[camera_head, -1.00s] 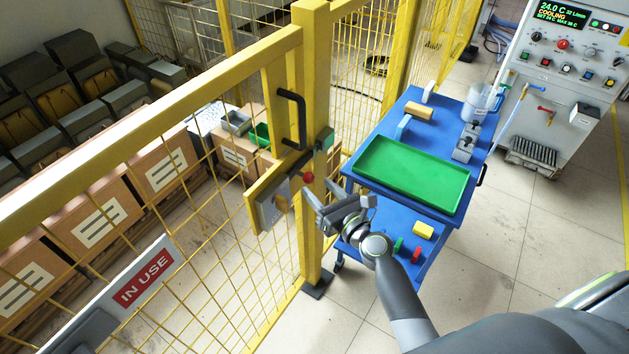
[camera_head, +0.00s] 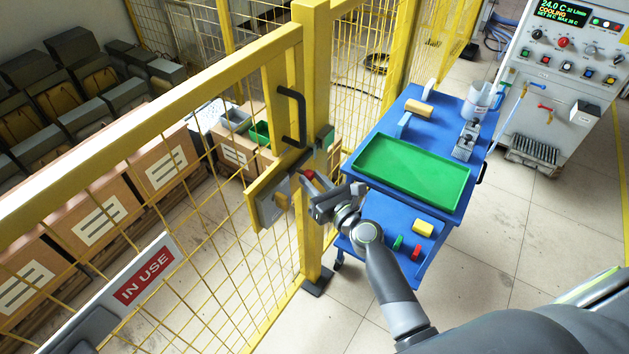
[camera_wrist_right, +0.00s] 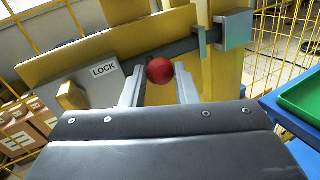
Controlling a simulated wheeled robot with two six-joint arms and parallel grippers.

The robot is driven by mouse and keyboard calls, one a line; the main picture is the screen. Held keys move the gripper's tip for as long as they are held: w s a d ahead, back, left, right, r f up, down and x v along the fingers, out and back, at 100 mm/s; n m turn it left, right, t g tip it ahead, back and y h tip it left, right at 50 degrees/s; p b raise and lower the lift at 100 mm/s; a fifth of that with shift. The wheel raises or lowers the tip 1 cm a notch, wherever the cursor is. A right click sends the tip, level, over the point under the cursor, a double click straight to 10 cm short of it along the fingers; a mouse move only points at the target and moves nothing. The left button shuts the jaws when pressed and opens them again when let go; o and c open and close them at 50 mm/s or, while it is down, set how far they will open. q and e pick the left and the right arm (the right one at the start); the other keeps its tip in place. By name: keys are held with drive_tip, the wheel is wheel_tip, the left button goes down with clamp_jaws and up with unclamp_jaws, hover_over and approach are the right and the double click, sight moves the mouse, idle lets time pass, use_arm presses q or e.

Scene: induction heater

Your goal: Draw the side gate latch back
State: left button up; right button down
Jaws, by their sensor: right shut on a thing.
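The side gate latch is a grey plate (camera_wrist_right: 90,86) with a LOCK label on the yellow gate; the plate also shows in the head view (camera_head: 270,207). Its grey sliding bar (camera_wrist_right: 186,47) runs across to a bracket (camera_wrist_right: 234,30) on the yellow post. A round red knob (camera_wrist_right: 160,70) sits on the bar; it shows small in the head view (camera_head: 308,174). My right gripper (camera_wrist_right: 158,88) is shut on the red knob, one finger on each side. In the head view my right gripper (camera_head: 310,190) is at the latch.
A black handle (camera_head: 291,118) stands above the latch on the gate. A blue cart (camera_head: 365,196) with a green tray (camera_head: 412,172) stands close to the right of the post. A grey control cabinet (camera_head: 560,90) is behind it. Mesh fencing surrounds the gate.

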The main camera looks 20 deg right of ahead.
drive_tip(key=shift+s+a+f, duration=0.1)
drive_tip(key=shift+s+a, duration=0.8)
drive_tip(key=shift+a, duration=0.25)
drive_tip(key=c, duration=1.5)
unclamp_jaws()
drive_tip(key=o, duration=0.4)
drive_tip(key=shift+s+a, duration=0.1)
drive_tip(key=shift+a, duration=0.1)
drive_tip(key=shift+d, duration=0.1)
drive_tip(key=b+v, duration=0.3)
drive_tip(key=v, duration=1.4)
drive_tip(key=shift+s, duration=0.2)
